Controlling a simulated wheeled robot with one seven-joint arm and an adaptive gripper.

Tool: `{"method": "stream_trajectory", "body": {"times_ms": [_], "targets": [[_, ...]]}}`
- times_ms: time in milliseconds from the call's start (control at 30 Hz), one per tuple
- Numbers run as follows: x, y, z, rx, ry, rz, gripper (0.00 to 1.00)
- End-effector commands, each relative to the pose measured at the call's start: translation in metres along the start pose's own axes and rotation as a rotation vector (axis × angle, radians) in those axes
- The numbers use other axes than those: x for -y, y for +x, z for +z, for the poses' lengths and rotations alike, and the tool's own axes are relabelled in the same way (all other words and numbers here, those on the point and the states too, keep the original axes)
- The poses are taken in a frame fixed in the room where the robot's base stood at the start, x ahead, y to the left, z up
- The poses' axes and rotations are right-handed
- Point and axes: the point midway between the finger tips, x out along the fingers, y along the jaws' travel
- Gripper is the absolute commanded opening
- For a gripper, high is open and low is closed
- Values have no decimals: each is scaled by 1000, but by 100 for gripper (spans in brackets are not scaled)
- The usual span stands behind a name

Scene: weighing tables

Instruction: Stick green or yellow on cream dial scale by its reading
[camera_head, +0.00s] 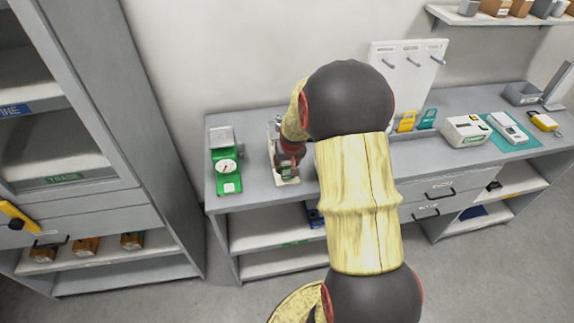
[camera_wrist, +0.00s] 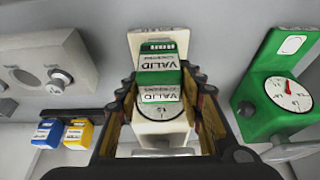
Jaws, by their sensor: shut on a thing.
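The cream dial scale (camera_head: 274,146) stands on the table, largely covered by my gripper (camera_head: 288,163); I cannot read its dial. In the wrist view, its cream body (camera_wrist: 140,37) shows behind the held piece and a cream part also shows below it. My gripper (camera_wrist: 163,98) is shut on a green sticker piece (camera_wrist: 145,72) with white panels reading VALID. The piece is over the scale; I cannot tell whether it touches.
A green dial scale (camera_head: 226,183) stands left of the cream one. A white pegboard (camera_head: 405,55) stands behind the table. A cream-white device (camera_head: 464,131) and a scale on a teal mat (camera_head: 518,144) are farther right. My arm hides the table's middle.

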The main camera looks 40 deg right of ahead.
Motion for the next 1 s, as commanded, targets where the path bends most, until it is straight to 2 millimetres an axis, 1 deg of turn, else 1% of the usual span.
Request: {"method": "stream_trajectory", "body": {"times_ms": [800, 1000], "targets": [[0, 2, 2, 4, 0, 0, 17], [0, -6, -1, 3, 0, 0, 17]]}}
